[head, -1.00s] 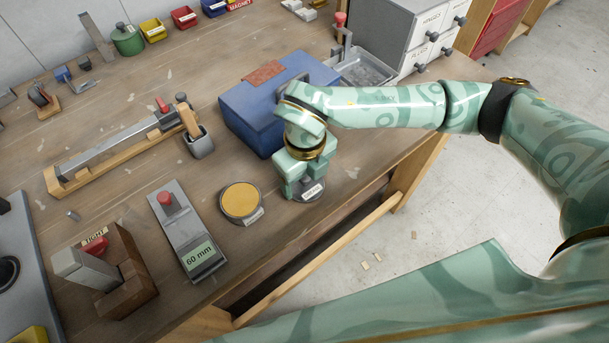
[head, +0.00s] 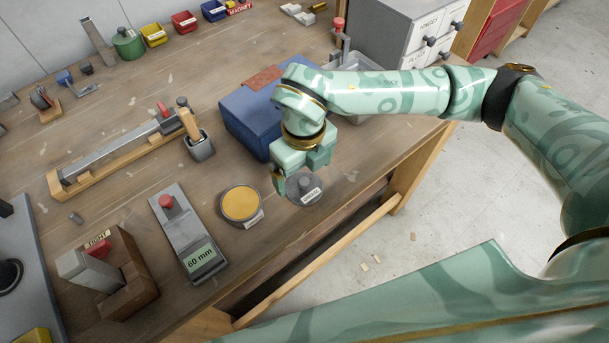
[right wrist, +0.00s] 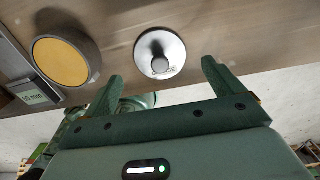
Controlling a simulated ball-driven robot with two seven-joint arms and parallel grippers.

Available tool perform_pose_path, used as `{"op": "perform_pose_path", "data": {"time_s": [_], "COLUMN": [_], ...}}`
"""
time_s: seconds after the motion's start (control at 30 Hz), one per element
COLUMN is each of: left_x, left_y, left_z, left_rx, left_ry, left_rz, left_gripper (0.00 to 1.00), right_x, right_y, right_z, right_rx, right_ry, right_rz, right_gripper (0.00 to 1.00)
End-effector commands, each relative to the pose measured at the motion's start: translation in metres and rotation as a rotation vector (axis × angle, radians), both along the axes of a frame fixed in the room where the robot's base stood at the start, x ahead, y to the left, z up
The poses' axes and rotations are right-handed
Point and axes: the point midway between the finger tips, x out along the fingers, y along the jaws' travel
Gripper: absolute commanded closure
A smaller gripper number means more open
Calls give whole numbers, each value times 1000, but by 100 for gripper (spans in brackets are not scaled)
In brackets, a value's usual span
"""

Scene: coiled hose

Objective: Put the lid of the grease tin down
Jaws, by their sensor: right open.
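The grease tin (head: 240,204) is open, with yellow grease showing, and stands near the front edge of the bench. It also shows in the right wrist view (right wrist: 62,62). The lid shows in the right wrist view (right wrist: 160,52) beyond the fingertips. My right gripper (head: 290,184) is open and empty, above and beside the lid. In the right wrist view its two fingers (right wrist: 162,72) are spread wide. My left gripper is not in view.
A blue box (head: 250,122) stands just behind my right gripper. A 60 mm gauge block (head: 187,235) and a wooden fixture (head: 125,275) lie left of the tin. The bench's front edge is close to the lid.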

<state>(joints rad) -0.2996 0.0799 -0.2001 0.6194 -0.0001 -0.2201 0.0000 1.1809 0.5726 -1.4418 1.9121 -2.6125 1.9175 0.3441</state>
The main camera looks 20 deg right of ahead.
Motion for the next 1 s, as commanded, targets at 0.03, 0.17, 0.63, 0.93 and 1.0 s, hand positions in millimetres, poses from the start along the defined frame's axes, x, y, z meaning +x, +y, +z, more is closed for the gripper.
{"op": "perform_pose_path", "data": {"time_s": [0.03, 0.17, 0.63, 0.93, 1.0], "left_x": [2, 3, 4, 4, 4], "left_y": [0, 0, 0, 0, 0], "left_z": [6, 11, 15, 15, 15], "left_rx": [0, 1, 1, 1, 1], "left_ry": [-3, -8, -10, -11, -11], "left_rz": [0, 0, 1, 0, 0], "left_gripper": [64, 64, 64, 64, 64], "right_x": [1, 1, 0, 0, -1], "right_y": [0, 0, 0, 0, 2], "right_z": [17, 47, 81, 81, 80], "right_rx": [-1, 0, 0, 0, 6], "right_ry": [-7, -5, 1, 1, 3], "right_rz": [0, 0, -1, -1, 5], "right_gripper": [7, 7, 7, 7, 7]}}
